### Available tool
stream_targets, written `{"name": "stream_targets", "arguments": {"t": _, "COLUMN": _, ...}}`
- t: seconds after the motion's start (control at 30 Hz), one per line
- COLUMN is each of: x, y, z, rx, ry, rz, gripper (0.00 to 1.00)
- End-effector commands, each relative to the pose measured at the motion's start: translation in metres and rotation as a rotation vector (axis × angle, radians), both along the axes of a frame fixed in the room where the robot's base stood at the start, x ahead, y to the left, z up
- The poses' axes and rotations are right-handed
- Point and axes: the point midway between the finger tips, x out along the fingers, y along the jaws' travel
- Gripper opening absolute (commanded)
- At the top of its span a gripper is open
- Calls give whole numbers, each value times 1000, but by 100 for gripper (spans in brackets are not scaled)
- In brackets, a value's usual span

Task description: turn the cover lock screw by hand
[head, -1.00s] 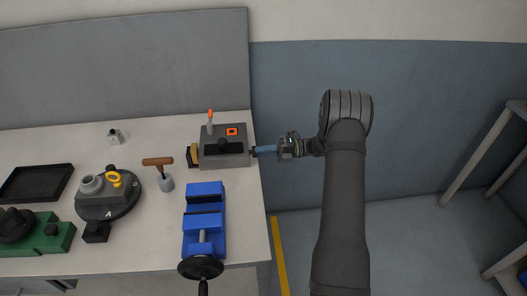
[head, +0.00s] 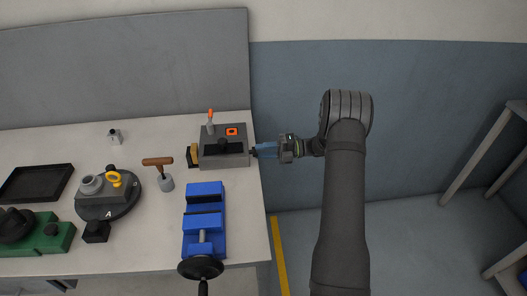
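A grey box-shaped unit (head: 210,158) stands at the right end of the bench in the head view. The fingers hide part of the screw. Whether they touch or grip it is too small to tell.
A blue vise (head: 204,222) stands in front of the unit. Right of the bench edge is open floor.

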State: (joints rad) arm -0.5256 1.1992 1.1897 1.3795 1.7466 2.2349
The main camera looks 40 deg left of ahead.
Motion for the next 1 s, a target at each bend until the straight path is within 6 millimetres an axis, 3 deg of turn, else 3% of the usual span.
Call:
{"name": "stream_targets", "arguments": {"t": 0.27, "x": 7, "y": -7, "z": 0, "rx": 1, "ry": -1, "rz": -1, "gripper": 30}}
{"name": "stream_targets", "arguments": {"t": 0.73, "x": 40, "y": -40, "z": 0, "rx": 1, "ry": -1, "rz": -1, "gripper": 30}}
{"name": "stream_targets", "arguments": {"t": 1.0, "x": 42, "y": -43, "z": 0, "rx": 1, "ry": -1, "rz": 0, "gripper": 30}}
